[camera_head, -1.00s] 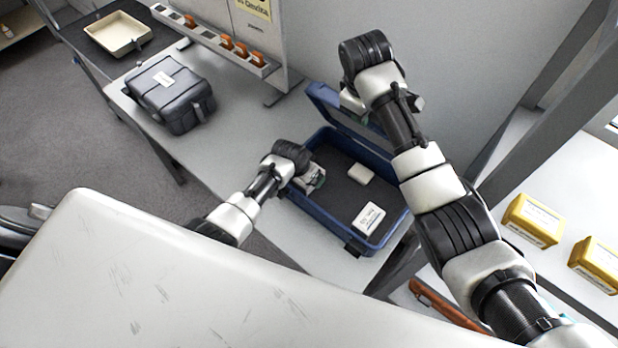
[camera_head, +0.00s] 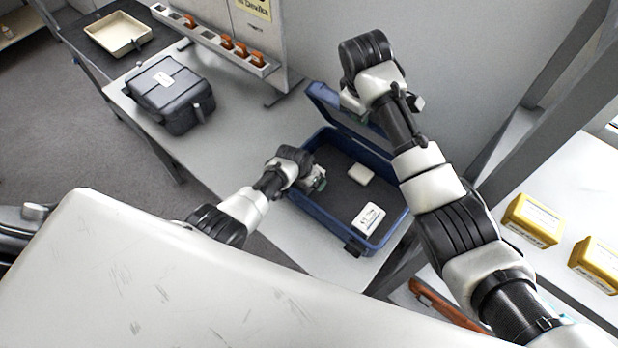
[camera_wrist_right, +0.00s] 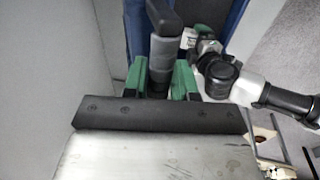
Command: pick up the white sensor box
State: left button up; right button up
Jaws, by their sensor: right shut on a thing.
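A white box with dark print on its top (camera_head: 368,218), likely the sensor box, lies in the front right of the open blue case (camera_head: 325,217). A smaller plain white block (camera_head: 361,174) lies farther back in the case. My left gripper (camera_head: 319,181) is over the left end of the case, apart from both; its jaw opening is too small to tell. My right gripper (camera_wrist_right: 160,78) is shut on a dark grey handle-like part (camera_wrist_right: 162,50) by the case's raised lid (camera_head: 345,112). In the head view my right wrist hides most of this grip.
A closed dark grey case (camera_head: 170,92) stands on the bench left of the blue case. A beige tray (camera_head: 116,34) lies farther back. Yellow boxes (camera_head: 532,220) sit on the right-hand surface. My right arm passes close to the blue case's right side.

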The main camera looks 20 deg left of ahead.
pick_arm(q)
jog(key=shift+f, duration=0.1)
jog(key=shift+c, duration=0.3)
jog(key=c, duration=1)
notch_tip(320, 180, up, 11)
jog(key=shift+f, duration=0.2)
notch_tip(320, 180, up, 2)
dwell(0.4)
jog(key=s+a, duration=1.4)
jog(key=shift+s, duration=0.4)
dwell(0.3)
